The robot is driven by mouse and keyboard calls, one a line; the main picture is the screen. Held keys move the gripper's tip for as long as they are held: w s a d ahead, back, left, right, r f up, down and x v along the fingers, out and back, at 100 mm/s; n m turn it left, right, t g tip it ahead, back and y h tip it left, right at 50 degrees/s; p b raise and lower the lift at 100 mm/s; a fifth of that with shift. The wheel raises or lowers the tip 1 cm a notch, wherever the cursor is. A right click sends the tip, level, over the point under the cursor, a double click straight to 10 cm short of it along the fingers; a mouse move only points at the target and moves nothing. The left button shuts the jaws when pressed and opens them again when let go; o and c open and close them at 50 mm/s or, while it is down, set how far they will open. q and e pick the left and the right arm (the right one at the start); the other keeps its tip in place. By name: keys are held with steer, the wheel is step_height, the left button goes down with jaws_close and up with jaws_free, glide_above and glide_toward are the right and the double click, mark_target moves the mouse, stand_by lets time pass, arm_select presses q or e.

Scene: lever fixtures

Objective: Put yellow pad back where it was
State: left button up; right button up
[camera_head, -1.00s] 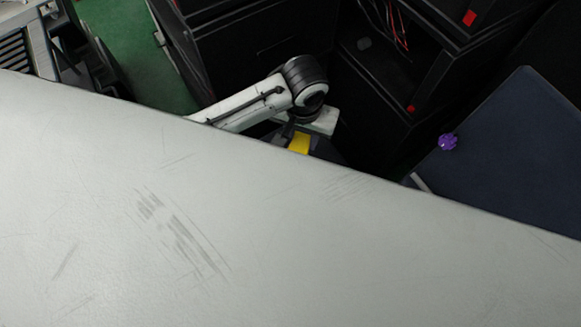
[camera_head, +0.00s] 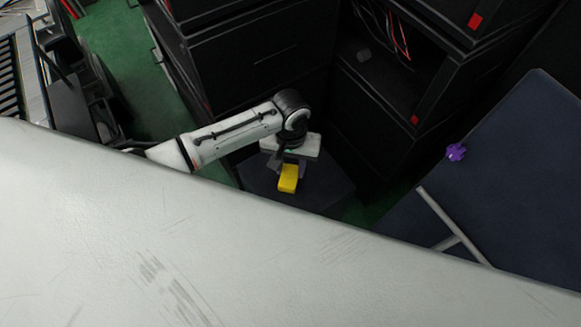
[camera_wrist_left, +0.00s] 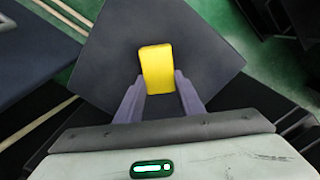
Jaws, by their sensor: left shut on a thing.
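The yellow pad (camera_head: 288,178) is a small block held at the end of my left arm in the head view. It also shows in the left wrist view (camera_wrist_left: 156,68), between the grey fingers. My left gripper (camera_head: 289,168) is shut on the pad. In the left wrist view the fingertips of the gripper (camera_wrist_left: 157,82) sit at the pad's near sides. A dark square surface (camera_wrist_left: 205,50) lies beyond the pad; I cannot tell whether the pad touches it. My right gripper is not in view.
Black cabinets (camera_head: 255,60) stand close behind the left arm. A dark blue panel (camera_head: 520,150) with a purple knob-like object (camera_head: 456,152) is at the right. Green floor (camera_head: 130,50) shows at the back left. A large pale surface fills the front.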

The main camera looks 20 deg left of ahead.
arm_select(q)
steer(key=o, duration=1)
